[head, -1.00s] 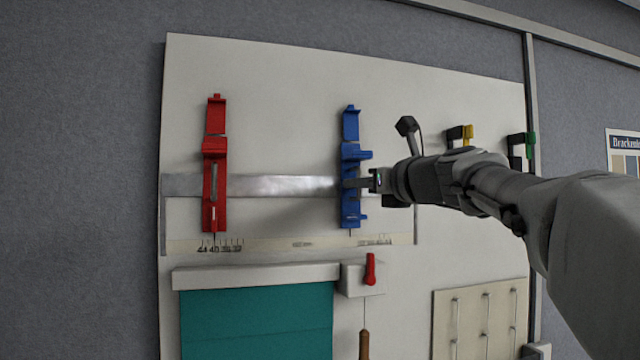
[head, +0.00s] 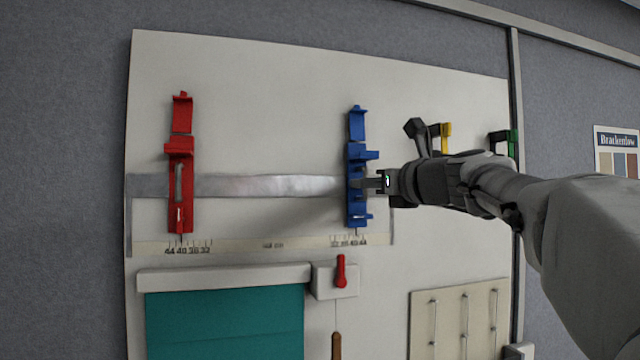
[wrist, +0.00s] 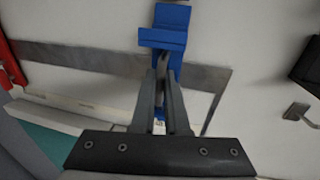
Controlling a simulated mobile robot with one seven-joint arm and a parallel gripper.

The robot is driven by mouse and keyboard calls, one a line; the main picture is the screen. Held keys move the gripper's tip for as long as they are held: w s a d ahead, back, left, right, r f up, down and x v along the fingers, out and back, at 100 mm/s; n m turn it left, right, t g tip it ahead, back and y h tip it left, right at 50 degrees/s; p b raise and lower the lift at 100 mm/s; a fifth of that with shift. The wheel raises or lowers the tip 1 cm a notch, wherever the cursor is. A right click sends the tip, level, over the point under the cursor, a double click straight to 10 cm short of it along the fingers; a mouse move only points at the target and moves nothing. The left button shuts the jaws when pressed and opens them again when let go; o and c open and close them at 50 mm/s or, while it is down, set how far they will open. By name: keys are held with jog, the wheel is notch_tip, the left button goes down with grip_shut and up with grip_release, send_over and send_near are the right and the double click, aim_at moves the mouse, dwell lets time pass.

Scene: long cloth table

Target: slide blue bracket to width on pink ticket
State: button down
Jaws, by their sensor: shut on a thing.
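The blue bracket (head: 357,155) sits on the metal rail (head: 270,186), near the rail's right end. My gripper (head: 370,184) is shut on it, reaching in from the right. In the wrist view the fingers (wrist: 163,80) close on a thin part just below the bracket's blue body (wrist: 163,38). The bracket's thin pointer hangs by the right group of marks on the scale strip (head: 300,243); its exact reading is too small to tell. The red bracket (head: 180,150) sits at the left of the rail, over the left scale marks. I see no pink ticket.
A teal panel (head: 225,325) hangs below the scale. A white block with a red lever (head: 341,272) stands beside it. Yellow (head: 446,135) and green (head: 512,140) clamps are on the board's right. A hook panel (head: 465,325) is lower right. A poster (head: 618,150) hangs beyond.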

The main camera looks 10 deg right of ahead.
jog(key=c, duration=1.2)
grip_release()
jog(key=shift+a, duration=0.1)
jog(key=shift+s, duration=0.1)
jog(key=b+v, duration=0.3)
jog(key=v, duration=1.4)
jog(key=shift+s, duration=0.15)
jog(key=s+a+f+n+g+h, duration=0.1)
jog(key=s+a+f+n+g, duration=0.15)
jog(key=f+n, duration=0.5)
jog(key=s+a+f+n+g+b, duration=0.1)
jog(key=s+a+f+n+g, duration=0.2)
jog(key=f, duration=0.7)
jog(key=s+a+f+n+g+h, duration=0.1)
jog(key=a+f+n, duration=0.2)
jog(key=f+n, duration=0.4)
jog(key=s+f+n+g+h, duration=0.1)
jog(key=s+f+n, duration=0.2)
jog(key=f, duration=0.3)
jog(key=s+f+n+g+h+b, duration=0.1)
jog(key=s+f+n+g+h, duration=0.1)
jog(key=f+n, duration=0.4)
jog(key=s+f+n+g+h, duration=0.1)
jog(key=s+f+n, duration=0.4)
jog(key=f, duration=0.3)
jog(key=shift+h, duration=0.4)
